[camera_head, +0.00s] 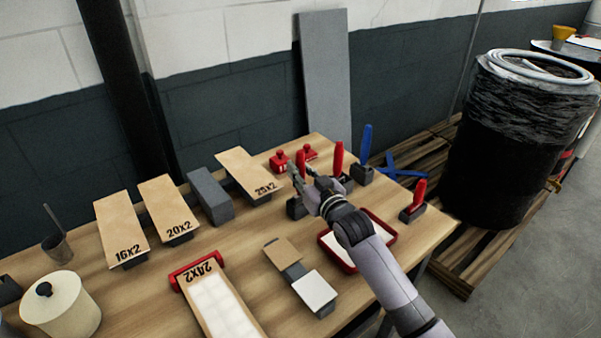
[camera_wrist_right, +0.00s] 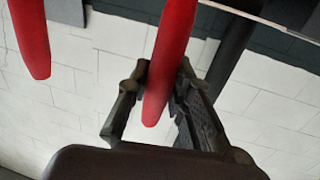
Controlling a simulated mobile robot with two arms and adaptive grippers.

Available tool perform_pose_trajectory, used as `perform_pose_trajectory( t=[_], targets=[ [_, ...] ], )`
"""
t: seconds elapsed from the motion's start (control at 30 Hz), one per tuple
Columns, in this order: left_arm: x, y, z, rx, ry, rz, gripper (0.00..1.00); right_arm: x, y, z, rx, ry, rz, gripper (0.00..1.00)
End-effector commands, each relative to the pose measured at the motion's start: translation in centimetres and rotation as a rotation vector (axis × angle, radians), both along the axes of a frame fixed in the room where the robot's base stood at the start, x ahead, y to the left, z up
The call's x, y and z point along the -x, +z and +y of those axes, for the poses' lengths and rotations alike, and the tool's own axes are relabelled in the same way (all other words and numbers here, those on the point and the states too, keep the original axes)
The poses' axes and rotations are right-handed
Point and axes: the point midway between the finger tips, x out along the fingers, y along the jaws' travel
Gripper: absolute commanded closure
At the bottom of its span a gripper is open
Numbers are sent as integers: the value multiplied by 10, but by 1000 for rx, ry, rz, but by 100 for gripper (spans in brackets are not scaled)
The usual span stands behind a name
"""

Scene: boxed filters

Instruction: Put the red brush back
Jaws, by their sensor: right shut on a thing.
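My right gripper (camera_head: 297,174) is shut on the upright red handle of a brush (camera_head: 300,160), at the back right of the table. It also shows in the right wrist view (camera_wrist_right: 152,100), its fingers on either side of the red handle (camera_wrist_right: 166,65). A dark block (camera_head: 295,208) shows below the gripper; I cannot tell if it touches the table. A third red-handled brush (camera_head: 418,195) stands near the right edge. My left gripper is not in view.
A blue-handled brush (camera_head: 366,142) stands behind. Small red items (camera_head: 279,161) lie at the back. A red-rimmed tray (camera_head: 386,222) is under my arm. Labelled boxes (camera_head: 120,225) stand on the left. A wrapped black drum (camera_head: 510,140) is beyond the table.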

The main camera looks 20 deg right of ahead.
Motion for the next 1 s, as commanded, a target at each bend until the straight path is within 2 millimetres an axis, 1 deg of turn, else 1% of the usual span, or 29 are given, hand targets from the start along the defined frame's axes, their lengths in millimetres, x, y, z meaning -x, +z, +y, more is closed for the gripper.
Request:
perform_pose_trajectory(
  t=[0.1,0.33,0.43,0.47,0.5,0.73,1.0],
  targets=[
    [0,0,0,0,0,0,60,0,-7,0,0,0,-2,100],
    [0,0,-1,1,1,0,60,0,-7,0,-1,0,-3,100],
    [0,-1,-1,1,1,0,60,0,-10,0,0,0,-2,100],
    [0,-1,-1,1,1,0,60,0,-10,0,0,0,-2,78],
    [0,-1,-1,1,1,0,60,0,-10,0,0,0,-2,76],
    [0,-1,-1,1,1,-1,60,0,-9,0,-1,0,-1,60],
    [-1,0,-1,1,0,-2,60,0,-9,0,-1,0,-2,60]
  ],
)
